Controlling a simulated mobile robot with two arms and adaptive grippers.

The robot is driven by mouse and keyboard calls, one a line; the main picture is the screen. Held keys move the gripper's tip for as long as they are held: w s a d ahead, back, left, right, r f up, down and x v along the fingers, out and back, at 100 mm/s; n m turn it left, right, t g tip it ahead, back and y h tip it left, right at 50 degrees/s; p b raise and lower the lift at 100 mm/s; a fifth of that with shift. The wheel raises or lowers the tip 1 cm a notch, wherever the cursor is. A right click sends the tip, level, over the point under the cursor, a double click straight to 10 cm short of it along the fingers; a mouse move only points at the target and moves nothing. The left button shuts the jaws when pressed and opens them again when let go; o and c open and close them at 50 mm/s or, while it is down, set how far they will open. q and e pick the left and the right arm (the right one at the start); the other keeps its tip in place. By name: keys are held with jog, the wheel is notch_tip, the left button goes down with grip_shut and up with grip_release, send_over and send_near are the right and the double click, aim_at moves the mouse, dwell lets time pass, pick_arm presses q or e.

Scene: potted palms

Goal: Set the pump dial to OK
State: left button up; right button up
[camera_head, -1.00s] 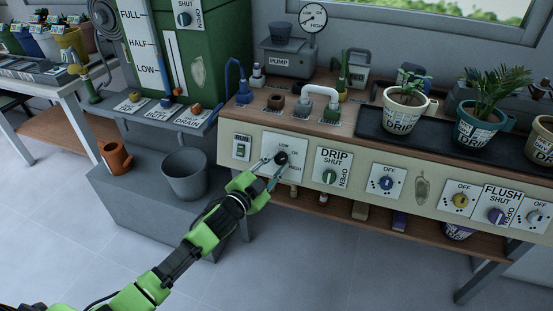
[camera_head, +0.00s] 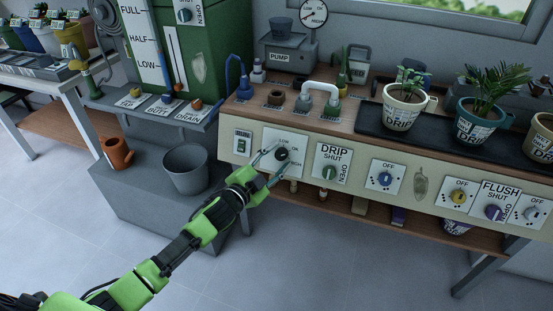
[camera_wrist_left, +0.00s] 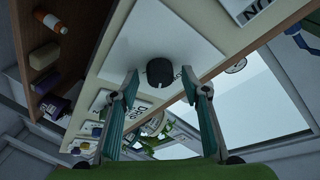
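The pump dial (camera_head: 282,154) is a black round knob on a white plate with LOW, OK and HIGH around it, on the bench's front panel. Where its pointer stands is too small to tell. My left gripper (camera_head: 273,164) is in front of the dial with its fingers spread. In the left wrist view the knob (camera_wrist_left: 160,72) lies ahead, between and beyond the open fingertips (camera_wrist_left: 160,82), and nothing is held. The pump (camera_head: 290,58) with its round gauge (camera_head: 313,17) stands at the back of the bench. My right gripper is not in view.
The RUN switch (camera_head: 242,142) is left of the dial and the DRIP valve knob (camera_head: 329,173) is right of it. A grey bucket (camera_head: 186,168) stands below on a grey step. Potted plants (camera_head: 408,105) stand on the bench at right.

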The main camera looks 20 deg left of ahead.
pick_arm(q)
jog(key=shift+s, duration=0.1)
jog(key=shift+s+a+f, duration=0.1)
jog(key=shift+s, duration=0.2)
jog(key=v, duration=1.1)
jog(key=shift+s, duration=0.1)
